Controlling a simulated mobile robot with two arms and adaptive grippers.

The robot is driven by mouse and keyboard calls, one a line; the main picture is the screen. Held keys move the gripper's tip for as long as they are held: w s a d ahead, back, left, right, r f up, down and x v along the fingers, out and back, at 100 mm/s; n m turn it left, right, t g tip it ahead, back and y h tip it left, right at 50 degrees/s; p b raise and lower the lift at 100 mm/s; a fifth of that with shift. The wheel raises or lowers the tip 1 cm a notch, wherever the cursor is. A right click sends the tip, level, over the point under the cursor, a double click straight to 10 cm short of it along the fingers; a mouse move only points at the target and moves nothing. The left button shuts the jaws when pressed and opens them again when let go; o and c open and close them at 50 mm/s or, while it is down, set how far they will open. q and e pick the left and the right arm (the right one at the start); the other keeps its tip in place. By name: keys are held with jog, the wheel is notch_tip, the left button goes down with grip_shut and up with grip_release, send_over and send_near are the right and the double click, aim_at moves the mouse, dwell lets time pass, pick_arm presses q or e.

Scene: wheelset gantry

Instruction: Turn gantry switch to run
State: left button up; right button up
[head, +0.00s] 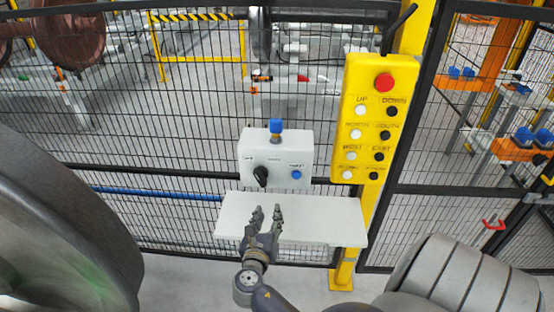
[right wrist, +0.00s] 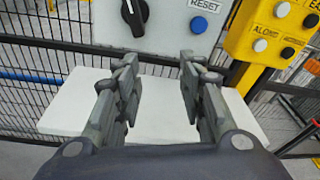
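The gantry switch is a black rotary knob (head: 261,176) on a white control box (head: 277,152) mounted on the mesh fence. In the right wrist view the knob (right wrist: 135,14) shows at the top, with a white mark, on the box's face. A blue reset button (head: 296,174) sits to its right, and a blue lamp or knob (head: 276,125) tops the box. My right gripper (head: 266,211) is open and empty, over the white shelf below the box, apart from the switch. In the right wrist view its fingers (right wrist: 160,85) are spread. My left gripper is not in view.
The white shelf (head: 330,222) juts out below the box. A yellow button pendant (head: 361,72) with a red stop button (head: 384,82) hangs right of the box on a yellow post. Mesh fence (head: 200,140) spans behind; large grey rounded shapes stand at lower left and right.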

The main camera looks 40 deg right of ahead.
jog(key=s+a+f+m+g+y, duration=0.2)
jog(key=s+a+f+m+y, duration=0.1)
jog(key=m, duration=0.6)
jog(key=s+a+f+m+g+y, duration=0.2)
jog(key=s+a+f+m+y, duration=0.2)
jog(key=s+f+m, duration=0.3)
jog(key=s+a+m, duration=0.1)
jog(key=s+m, duration=0.1)
jog(key=shift+s+a+f+m+g+y+b, duration=0.25)
jog(key=shift+s+a+m+g+y+b, duration=0.05)
jog(key=shift+s+a, duration=0.1)
jog(key=shift+w, duration=0.1)
